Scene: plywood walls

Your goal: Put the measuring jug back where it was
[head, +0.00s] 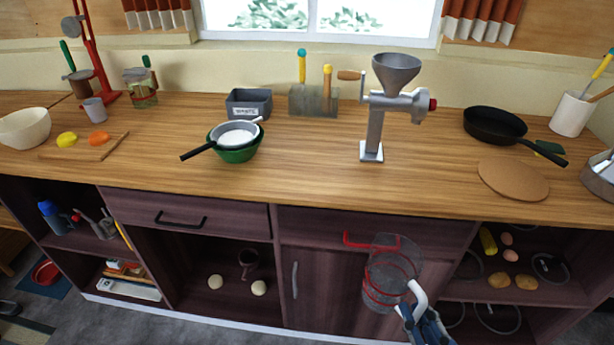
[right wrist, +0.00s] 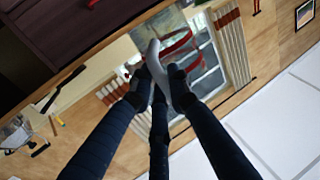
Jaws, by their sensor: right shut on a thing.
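The measuring jug (head: 390,268) is clear with red markings and a pale handle. It is in the air in front of the right-hand lower cabinet, below the countertop's front edge. My right gripper (head: 416,308) is shut on the handle, at the jug's lower right. In the right wrist view my fingers (right wrist: 158,82) close around the pale handle, and part of the clear jug (right wrist: 178,45) with red lines shows beyond them. The jug looks roughly upright in the head view; whether anything is inside cannot be told. My left gripper is not in view.
The wooden countertop (head: 310,160) has clear room at its front middle. On it stand a grinder (head: 375,120), a black pan (head: 495,125), a round board (head: 513,178) and a green bowl with a sieve (head: 236,155).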

